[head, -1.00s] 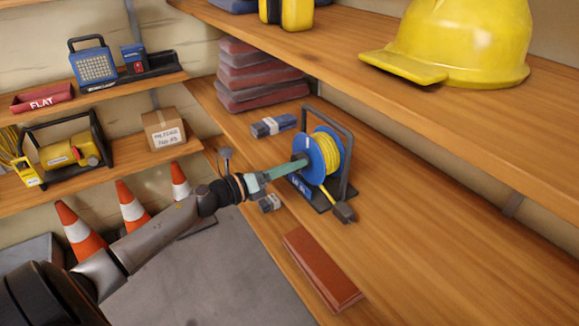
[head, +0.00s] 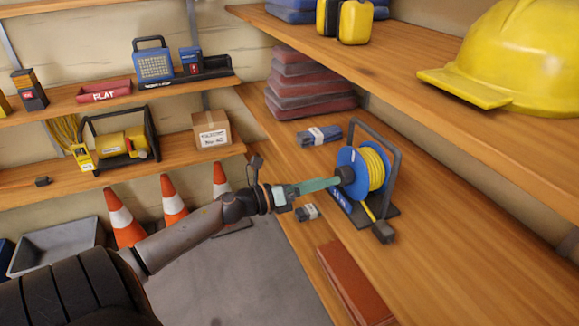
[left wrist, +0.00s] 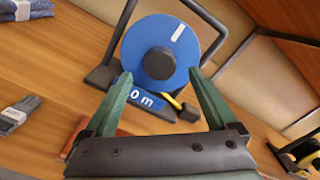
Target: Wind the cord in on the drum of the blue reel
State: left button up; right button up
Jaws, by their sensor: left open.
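The blue reel (head: 349,158) stands upright in a dark frame on the wooden shelf, with yellow cord (head: 373,168) wound on its drum. A loose end of cord runs down to a dark plug (head: 384,232) by the frame's foot. My left gripper (head: 335,183) comes in from the left, open, its green fingers pointing at the black hub knob (head: 346,174). In the left wrist view the fingertips (left wrist: 160,75) flank the knob (left wrist: 160,63) in front of the blue disc (left wrist: 150,32); contact cannot be told. A white mark (left wrist: 178,32) shows upper right on the disc. My right gripper is out of view.
A brown-red block (head: 355,285) lies nearer on the shelf. An upper shelf holds a yellow helmet (head: 520,60). The shelf right of the reel is clear.

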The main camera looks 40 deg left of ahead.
pick_arm(q)
jog(key=v, duration=0.9)
dwell(0.4)
